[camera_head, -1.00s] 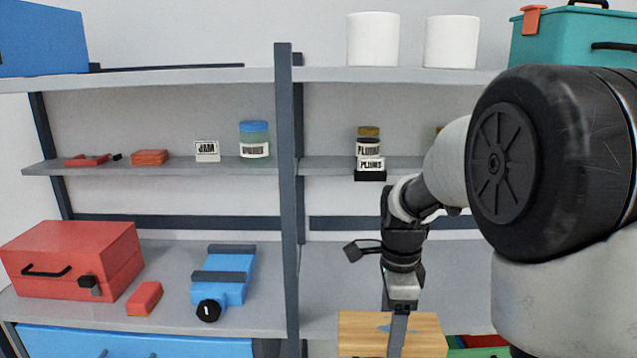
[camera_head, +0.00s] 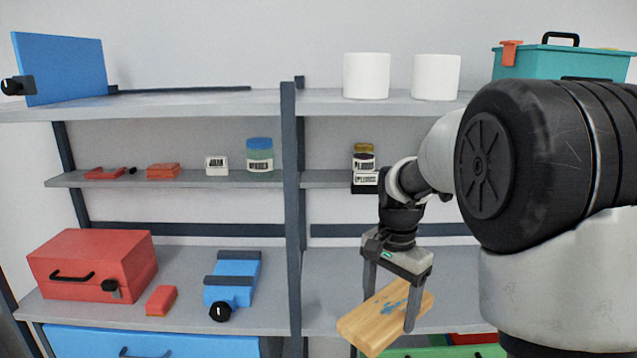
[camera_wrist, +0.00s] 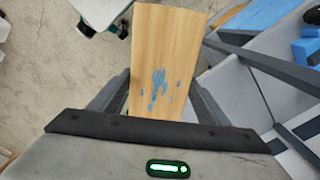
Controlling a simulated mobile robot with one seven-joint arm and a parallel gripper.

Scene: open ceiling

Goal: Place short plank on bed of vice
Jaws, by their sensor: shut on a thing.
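The short plank (camera_head: 385,318) is light wood with blue paint marks. My gripper (camera_head: 390,305) is shut on it, one finger at each long side, and holds it tilted at the front of the lower right shelf. In the wrist view the plank (camera_wrist: 165,50) extends away between the two fingers. The blue vice (camera_head: 230,292) lies on the lower left shelf, with two dark bars across it and a black knob at its front. It is left of my gripper, beyond the dark post. Blue parts at the right edge of the wrist view may be the vice, but I cannot tell.
A dark upright post (camera_head: 292,200) stands between the vice and my gripper. A red toolbox (camera_head: 95,265) and a small red block (camera_head: 161,301) are left of the vice. A middle shelf (camera_head: 200,180) with jars and small items hangs above. Drawers are below.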

